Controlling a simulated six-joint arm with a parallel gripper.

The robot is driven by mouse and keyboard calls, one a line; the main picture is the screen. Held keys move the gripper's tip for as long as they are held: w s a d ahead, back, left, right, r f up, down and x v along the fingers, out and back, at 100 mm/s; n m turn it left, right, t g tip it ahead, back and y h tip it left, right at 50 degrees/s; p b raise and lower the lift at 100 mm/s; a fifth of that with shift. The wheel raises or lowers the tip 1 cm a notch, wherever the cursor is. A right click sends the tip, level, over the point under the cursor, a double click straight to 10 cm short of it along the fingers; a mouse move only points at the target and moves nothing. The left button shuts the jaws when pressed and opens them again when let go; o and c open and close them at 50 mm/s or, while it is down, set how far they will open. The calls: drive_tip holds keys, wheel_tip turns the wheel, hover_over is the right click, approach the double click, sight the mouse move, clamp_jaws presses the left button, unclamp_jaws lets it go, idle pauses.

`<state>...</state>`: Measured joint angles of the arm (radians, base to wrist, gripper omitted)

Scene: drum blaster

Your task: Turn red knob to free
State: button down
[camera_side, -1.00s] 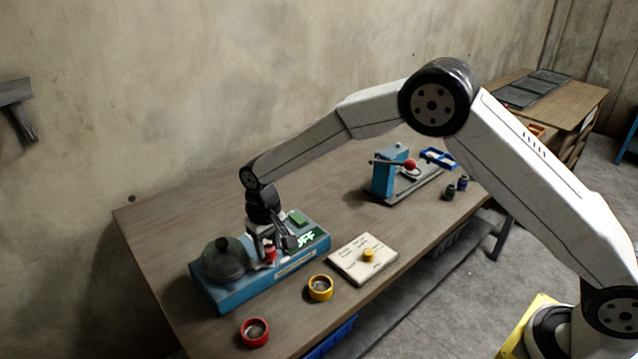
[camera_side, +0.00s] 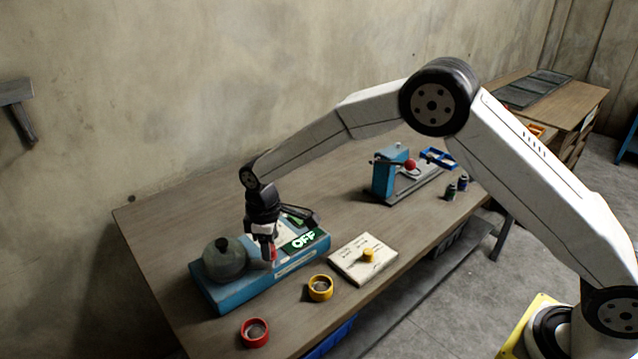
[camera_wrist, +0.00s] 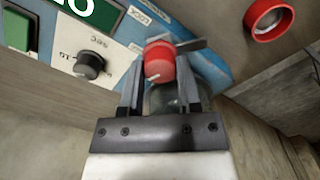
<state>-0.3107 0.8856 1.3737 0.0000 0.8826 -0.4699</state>
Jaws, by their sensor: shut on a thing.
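The red knob (camera_wrist: 160,62) sits on the face of the blue machine (camera_side: 226,296), with a small pale mark on its side. My gripper (camera_wrist: 157,85) is shut on the red knob, one finger on each side of it in the wrist view. In the side view my gripper (camera_side: 268,250) points down at the machine and mostly hides the knob. A "LOCK" label (camera_wrist: 139,16) is printed near the knob. I cannot read the knob's setting.
A rounded grey drum (camera_side: 224,262) stands on the machine left of my gripper. A black "sec" dial (camera_wrist: 91,64) and a green button (camera_wrist: 18,30) are close by. A red ring (camera_side: 255,332), a yellow ring (camera_side: 320,288) and a card with a yellow knob (camera_side: 368,255) lie in front.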

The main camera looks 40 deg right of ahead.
sight(276, 253)
idle(0.4)
drive_tip(key=shift+c, duration=1.5)
unclamp_jaws()
drive_tip(key=shift+r, duration=0.15)
drive_tip(key=shift+r, duration=3.8)
drive_tip(key=s+d+m+t, duration=0.1)
drive_tip(key=s+d+m, duration=0.3)
drive_tip(key=s+d, duration=0.4)
drive_tip(key=s+d+f+m+t, duration=0.1)
drive_tip(key=s+d+m, duration=0.4)
drive_tip(key=s, duration=1.1)
drive_tip(key=d, duration=0.3)
drive_tip(key=shift+d+t, duration=0.3)
drive_tip(key=shift+d, duration=0.05)
